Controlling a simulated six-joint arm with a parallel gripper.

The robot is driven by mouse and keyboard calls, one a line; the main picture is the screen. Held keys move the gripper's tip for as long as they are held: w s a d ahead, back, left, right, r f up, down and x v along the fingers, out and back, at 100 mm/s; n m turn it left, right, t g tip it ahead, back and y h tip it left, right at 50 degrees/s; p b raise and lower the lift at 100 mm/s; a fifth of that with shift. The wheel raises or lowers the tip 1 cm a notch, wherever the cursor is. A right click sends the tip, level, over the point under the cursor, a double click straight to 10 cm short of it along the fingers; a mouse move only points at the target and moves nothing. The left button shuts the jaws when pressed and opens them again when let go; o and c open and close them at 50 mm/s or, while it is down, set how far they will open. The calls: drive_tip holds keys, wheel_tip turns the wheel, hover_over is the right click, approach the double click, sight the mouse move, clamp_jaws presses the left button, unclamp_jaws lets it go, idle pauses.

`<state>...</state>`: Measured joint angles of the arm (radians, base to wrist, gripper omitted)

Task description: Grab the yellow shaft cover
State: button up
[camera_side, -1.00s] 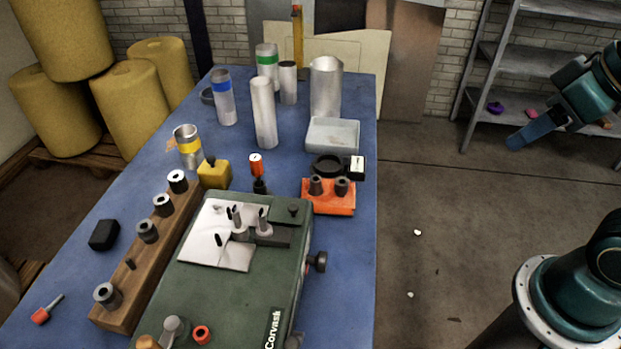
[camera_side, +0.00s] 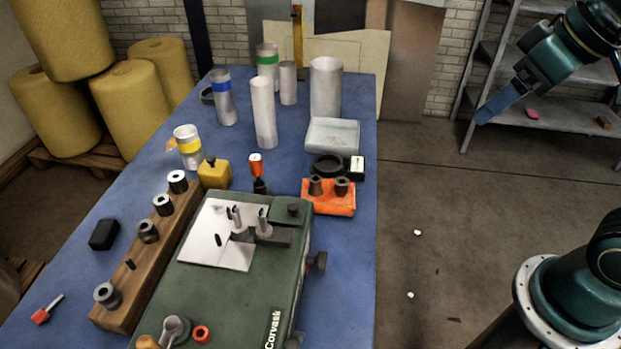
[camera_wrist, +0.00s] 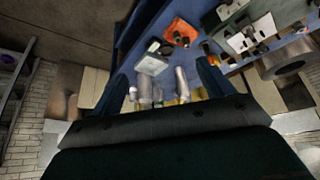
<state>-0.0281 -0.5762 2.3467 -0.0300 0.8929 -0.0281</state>
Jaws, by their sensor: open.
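Two things with yellow stand on the blue table: a short metal pipe with a yellow band (camera_side: 188,147), upright at the left edge, and a yellow block with a dark knob (camera_side: 214,174) just in front of it. Which one is the shaft cover is not certain. My gripper (camera_side: 484,118) is at the right, in the air beyond the table's right edge and well away from both. In the wrist view my gripper (camera_wrist: 166,72) is open and empty, its blue fingers apart, with distant pipes showing between them.
Taller pipes, including blue-banded (camera_side: 224,98) and green-banded (camera_side: 267,64) ones, stand toward the back. A grey tray (camera_side: 332,137) and an orange holder (camera_side: 329,197) are on the right. A wooden rack (camera_side: 135,290) and green machine (camera_side: 240,290) fill the front.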

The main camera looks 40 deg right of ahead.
drive_tip(key=w+a+n+g+y, duration=0.15)
drive_tip(key=w+a, duration=0.35)
drive_tip(key=w, duration=0.7)
drive_tip(key=w+a+n+t, duration=0.1)
drive_tip(key=w+a+n, duration=0.25)
drive_tip(key=w, duration=0.95)
drive_tip(key=w+a+f+n+g, duration=0.1)
drive_tip(key=w+a+f, duration=0.5)
drive_tip(key=f, duration=0.3)
drive_tip(key=w+a+f+n+y, duration=0.1)
drive_tip(key=w+a+f+n, duration=0.1)
drive_tip(key=w+a+f, duration=0.5)
wheel_tip(320, 180, down, 2)
drive_tip(key=shift+w+a+f+g, duration=0.1)
drive_tip(key=shift+w+a+g, duration=0.25)
drive_tip(key=shift+w, duration=0.9)
hover_over(226, 168)
drive_tip(key=s+d, duration=0.2)
wheel_tip(226, 168, down, 8)
drive_tip(key=shift+w, duration=0.15)
drive_tip(key=shift+a+x, duration=0.1)
drive_tip(key=shift+x, duration=1.15)
drive_tip(key=shift+a+x, duration=0.15)
drive_tip(key=shift+x, duration=1.05)
